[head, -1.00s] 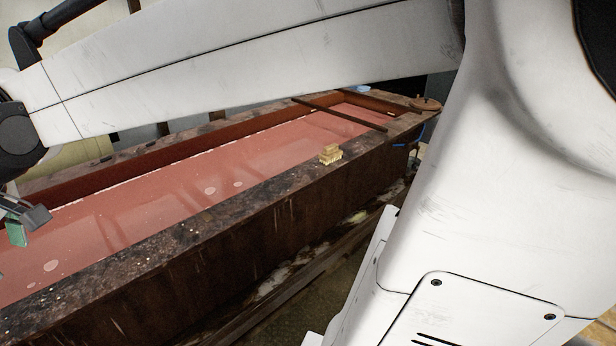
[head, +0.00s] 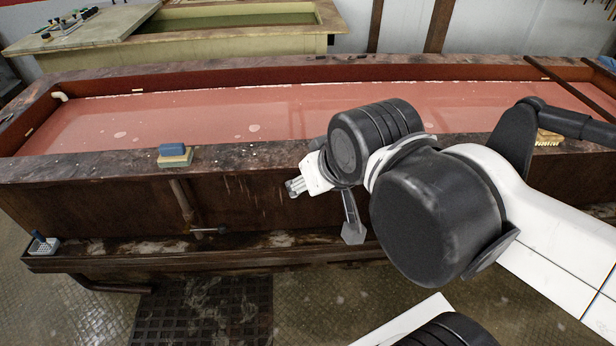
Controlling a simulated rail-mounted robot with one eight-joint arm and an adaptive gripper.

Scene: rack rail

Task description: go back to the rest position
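My arm reaches in from the right in the head view, folded in front of the long tank. My gripper (head: 353,228) is at its end, mostly hidden behind the dark wrist joints. One grey finger-like piece points down in front of the tank's front wall. The fingertips do not show clearly, so I cannot tell whether it is open or shut. I see nothing held. The long rusty brown tank (head: 90,168) holds pinkish-red liquid and runs across the view behind my arm.
A blue-topped yellow block (head: 175,156) sits on the tank's front rim. A yellow brush-like block (head: 548,138) is partly behind my arm at right. A pale yellow tank (head: 220,45) stands behind.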

